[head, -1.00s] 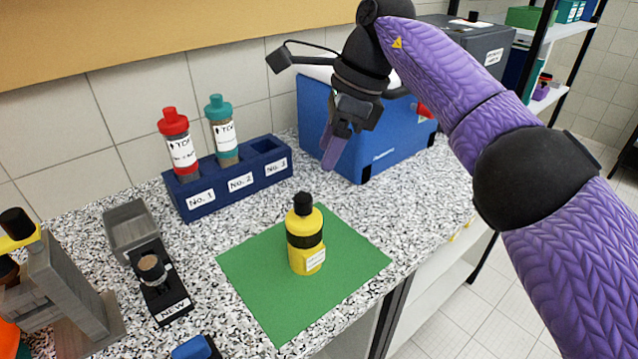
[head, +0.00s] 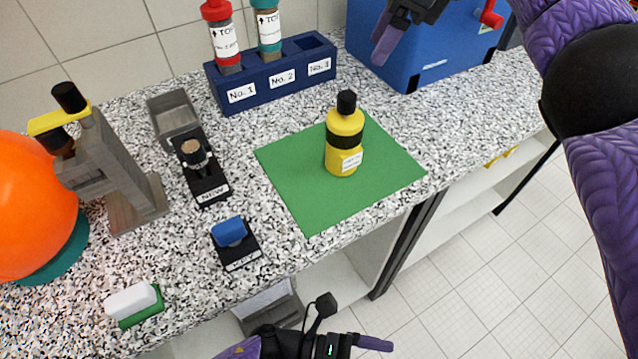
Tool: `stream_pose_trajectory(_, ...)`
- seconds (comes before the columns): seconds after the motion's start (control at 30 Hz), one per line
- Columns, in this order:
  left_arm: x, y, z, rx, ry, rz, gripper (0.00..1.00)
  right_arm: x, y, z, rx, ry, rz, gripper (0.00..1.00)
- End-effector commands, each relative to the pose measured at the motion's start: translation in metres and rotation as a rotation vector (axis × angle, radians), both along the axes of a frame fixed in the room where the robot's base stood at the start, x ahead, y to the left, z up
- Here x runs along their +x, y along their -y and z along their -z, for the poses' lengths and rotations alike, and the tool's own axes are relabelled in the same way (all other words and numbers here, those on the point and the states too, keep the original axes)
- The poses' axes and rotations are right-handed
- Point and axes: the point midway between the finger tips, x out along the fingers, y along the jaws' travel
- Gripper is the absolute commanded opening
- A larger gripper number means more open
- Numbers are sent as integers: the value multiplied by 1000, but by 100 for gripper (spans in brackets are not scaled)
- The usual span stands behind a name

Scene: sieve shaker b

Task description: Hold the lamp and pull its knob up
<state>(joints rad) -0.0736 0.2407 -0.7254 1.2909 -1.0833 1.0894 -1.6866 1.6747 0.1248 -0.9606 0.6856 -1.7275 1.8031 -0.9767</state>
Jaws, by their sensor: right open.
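The yellow object (head: 343,148) that fits the lamp stands upright on a green mat (head: 300,195). It has a black band, a white label and a black knob (head: 346,103) on top. My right gripper (head: 397,30) is at the top edge, above and right of the yellow object, in front of the blue box. It is open, apart from the lamp and partly cut off. My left gripper (head: 372,343) is at the bottom edge, below the counter's front edge. Only one finger shows clearly, so its opening cannot be told. Neither gripper touches the lamp.
A blue rack (head: 270,90) with red-capped and teal-capped bottles stands behind. A blue box (head: 425,60) is at the back right. A grey tray (head: 174,120), black stands, a grey wooden stand (head: 120,175) and an orange ball (head: 35,205) are left. The mat around the lamp is clear.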

Motion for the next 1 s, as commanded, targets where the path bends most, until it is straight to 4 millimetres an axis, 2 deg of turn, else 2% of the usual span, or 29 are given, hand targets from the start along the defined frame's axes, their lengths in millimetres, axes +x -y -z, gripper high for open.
stream_pose_trajectory(0.13,53,13,-21,60,130,-241,100,0,0,0,0,0,0,59)
stream_pose_trajectory(0.27,107,10,-52,103,210,-520,100,0,0,0,0,0,0,59)
stream_pose_trajectory(0.37,150,-9,-87,118,256,-784,100,0,0,0,0,0,0,59)
stream_pose_trajectory(0.43,177,-32,-110,139,287,-971,100,0,0,0,0,0,0,59)
stream_pose_trajectory(0.5,201,-59,-121,196,339,-1115,100,0,0,0,0,0,0,59)
stream_pose_trajectory(0.6,224,-90,-123,287,414,-1232,100,0,0,0,0,0,0,59)
stream_pose_trajectory(0.7,235,-103,-124,333,451,-1281,100,0,0,0,0,0,0,59)
stream_pose_trajectory(0.83,254,-101,-125,343,457,-1296,100,0,0,0,0,0,0,59)
stream_pose_trajectory(1.0,292,-86,-124,343,455,-1294,100,0,0,0,0,0,0,59)
